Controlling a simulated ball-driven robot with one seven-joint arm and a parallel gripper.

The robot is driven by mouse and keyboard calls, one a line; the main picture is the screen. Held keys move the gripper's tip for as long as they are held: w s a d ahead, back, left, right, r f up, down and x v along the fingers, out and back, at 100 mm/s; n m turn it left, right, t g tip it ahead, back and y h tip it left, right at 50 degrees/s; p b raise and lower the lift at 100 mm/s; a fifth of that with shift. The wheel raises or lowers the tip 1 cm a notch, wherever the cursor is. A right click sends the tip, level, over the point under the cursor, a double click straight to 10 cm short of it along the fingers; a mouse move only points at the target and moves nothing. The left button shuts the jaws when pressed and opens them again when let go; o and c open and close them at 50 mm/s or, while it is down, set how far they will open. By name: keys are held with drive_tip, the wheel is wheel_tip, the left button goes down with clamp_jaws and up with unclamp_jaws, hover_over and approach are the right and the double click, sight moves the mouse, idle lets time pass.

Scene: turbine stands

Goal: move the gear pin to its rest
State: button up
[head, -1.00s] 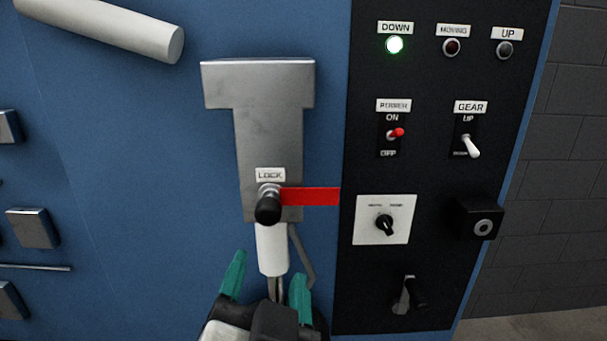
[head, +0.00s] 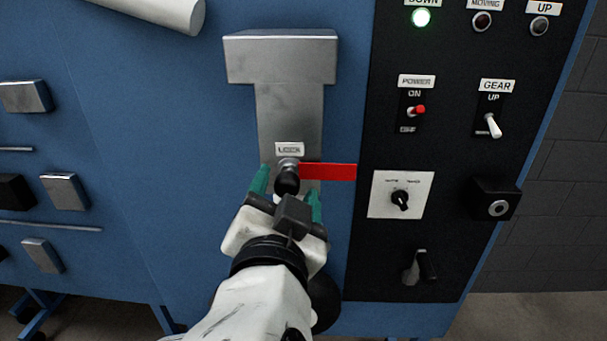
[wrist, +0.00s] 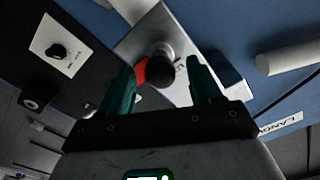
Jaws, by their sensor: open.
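The gear pin (head: 287,180) shows as a black round knob with a red flag (head: 328,171), set in the grey metal leg under the LOCK label (head: 290,149). My gripper (head: 288,190) is open, its green fingers to either side of the knob in the head view. In the wrist view the knob (wrist: 160,66) appears between the open fingertips, with red behind it. I cannot tell whether the fingers touch it. A black block with a round grey socket (head: 497,208), perhaps the rest, sits at the right of the panel and looks empty.
The black panel right of the pin carries a POWER switch (head: 416,110), a GEAR switch (head: 493,126), a rotary knob (head: 400,200) and a lower handle (head: 420,266). The DOWN lamp (head: 421,17) is lit green. A white cylinder (head: 165,12) juts out at upper left.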

drive_tip(key=shift+w, duration=0.5)
drive_tip(key=shift+b, duration=0.55)
idle(0.4)
clamp_jaws()
idle(0.5)
